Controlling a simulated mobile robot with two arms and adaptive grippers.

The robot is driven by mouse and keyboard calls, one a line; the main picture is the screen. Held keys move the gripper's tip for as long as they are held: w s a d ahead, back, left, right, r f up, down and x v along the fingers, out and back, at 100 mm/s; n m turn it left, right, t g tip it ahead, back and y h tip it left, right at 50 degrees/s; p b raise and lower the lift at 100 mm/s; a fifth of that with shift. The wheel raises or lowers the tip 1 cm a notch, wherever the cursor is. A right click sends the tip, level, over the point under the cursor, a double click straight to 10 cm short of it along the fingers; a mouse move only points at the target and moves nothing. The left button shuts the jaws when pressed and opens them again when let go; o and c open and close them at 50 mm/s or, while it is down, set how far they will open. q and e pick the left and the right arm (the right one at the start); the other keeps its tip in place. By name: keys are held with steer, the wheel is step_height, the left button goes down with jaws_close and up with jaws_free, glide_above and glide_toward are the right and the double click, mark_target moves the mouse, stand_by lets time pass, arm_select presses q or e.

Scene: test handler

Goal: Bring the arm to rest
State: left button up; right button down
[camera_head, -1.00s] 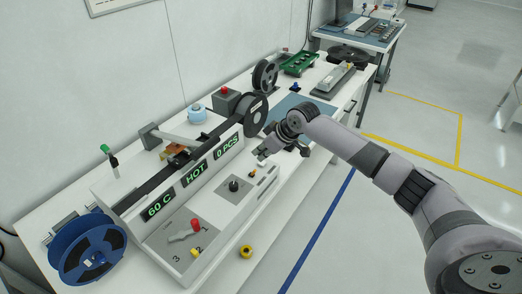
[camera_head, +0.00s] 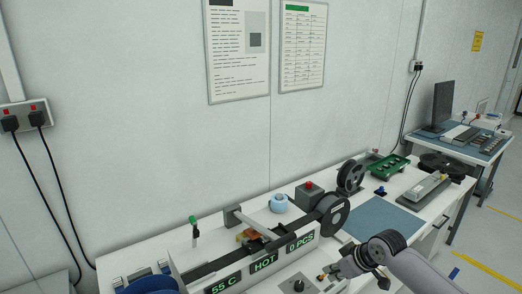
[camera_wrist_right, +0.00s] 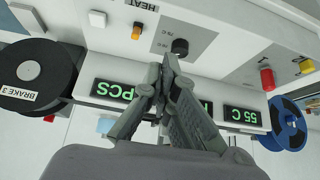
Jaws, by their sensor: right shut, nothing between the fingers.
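My right arm (camera_head: 410,272) comes in from the lower right in the head view. My right gripper (camera_head: 326,274) is over the front panel of the test handler (camera_head: 264,263), near its right end. In the wrist view the right gripper (camera_wrist_right: 164,66) is shut, its fingertips together and empty, in front of the handler's displays and black knob (camera_wrist_right: 180,46). I cannot tell whether the fingertips touch the panel. The handler's displays read 55 C, HOT and 0 PCS. My left gripper is not in view.
A black reel (camera_head: 332,213) stands at the handler's right end, and a blue reel (camera_head: 150,284) at its left. A blue mat (camera_head: 375,218), green tray (camera_head: 392,167) and red-button box (camera_head: 309,194) are on the bench. Two sheets hang on the wall.

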steer(key=s+a+f+g, duration=0.1)
steer(key=s+a+f, duration=0.4)
steer(key=s, duration=0.4)
steer(key=s+a+f, duration=0.3)
steer(key=s+a, duration=0.4)
steer(key=s, duration=0.2)
steer(key=s+d+r+m+h, duration=0.1)
steer(key=s+d+m+h, duration=0.2)
steer(key=s, duration=0.6)
steer(key=s+d+r+m, duration=0.1)
steer(key=s+d+m, duration=0.1)
steer(key=s+d, duration=0.5)
steer(key=s+a+f+g+b, duration=0.15)
steer(key=f+b, duration=0.25)
steer(key=f, duration=1.3)
steer(key=s+a+f+g+b, duration=0.15)
steer(key=f+b, duration=0.25)
steer(key=f, duration=1.4)
steer(key=s+d+f+b, duration=0.2)
steer(key=s+f+b, duration=0.1)
steer(key=s+f, duration=0.5)
steer(key=s+d+f+b, duration=0.1)
steer(key=s+f+b, duration=0.1)
steer(key=s+f, duration=0.7)
step_height(320, 180, down, 4)
steer(key=shift+d+n+h+b, duration=0.3)
steer(key=shift+d+b, duration=0.05)
steer(key=shift+b, duration=0.05)
